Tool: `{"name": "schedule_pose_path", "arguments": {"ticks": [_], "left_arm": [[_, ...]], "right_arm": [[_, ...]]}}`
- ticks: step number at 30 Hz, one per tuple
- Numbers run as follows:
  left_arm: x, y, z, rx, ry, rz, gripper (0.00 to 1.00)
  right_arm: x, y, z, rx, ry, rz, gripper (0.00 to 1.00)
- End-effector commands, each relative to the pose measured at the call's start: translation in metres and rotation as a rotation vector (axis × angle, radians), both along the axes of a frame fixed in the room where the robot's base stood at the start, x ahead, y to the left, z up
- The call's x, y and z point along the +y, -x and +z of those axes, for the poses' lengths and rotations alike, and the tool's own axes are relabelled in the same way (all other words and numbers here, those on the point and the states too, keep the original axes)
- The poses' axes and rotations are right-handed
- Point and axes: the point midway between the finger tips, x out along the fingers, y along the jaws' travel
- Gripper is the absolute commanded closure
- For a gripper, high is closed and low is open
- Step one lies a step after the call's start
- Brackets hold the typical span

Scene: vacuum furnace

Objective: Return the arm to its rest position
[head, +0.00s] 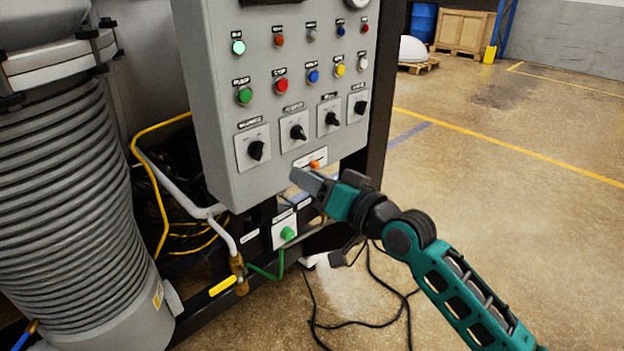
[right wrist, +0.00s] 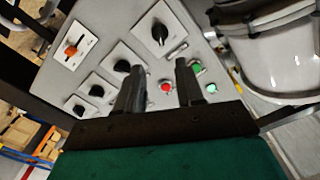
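My right arm (head: 462,295) is teal and black and reaches in from the lower right in the head view. Its gripper (head: 299,176) is in front of the lower edge of the grey control panel (head: 222,120), near an orange switch (head: 316,164). In the right wrist view the two dark fingers of the gripper (right wrist: 160,66) stand apart with nothing between them. The panel face shows beyond them, with the red button (right wrist: 166,87) seen between the fingers. I cannot tell whether the gripper touches the panel. My left gripper is not in view.
A ribbed grey cylinder (head: 68,170) stands at the left. Below the panel are a green button (head: 288,233), a yellow-handled valve (head: 223,287) and hoses. A black cable (head: 372,327) lies on the floor. The floor at the right (head: 500,180) is clear.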

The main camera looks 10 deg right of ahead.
Motion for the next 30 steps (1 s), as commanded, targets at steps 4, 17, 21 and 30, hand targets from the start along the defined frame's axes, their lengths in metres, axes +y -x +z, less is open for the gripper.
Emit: {"name": "schedule_pose_path", "arguments": {"ticks": [4,17,21,30], "left_arm": [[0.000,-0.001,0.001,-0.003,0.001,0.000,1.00],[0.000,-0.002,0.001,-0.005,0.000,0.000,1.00],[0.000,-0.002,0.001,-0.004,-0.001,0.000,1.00],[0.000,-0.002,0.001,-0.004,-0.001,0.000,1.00]], "right_arm": [[0.000,0.000,-0.001,0.002,0.001,-0.001,0.63],[-0.035,0.082,-0.155,0.127,0.260,-0.162,0.63],[-0.057,0.137,-0.214,0.194,0.419,-0.212,0.63],[-0.092,0.236,-0.283,0.302,0.696,-0.237,0.63]]}}
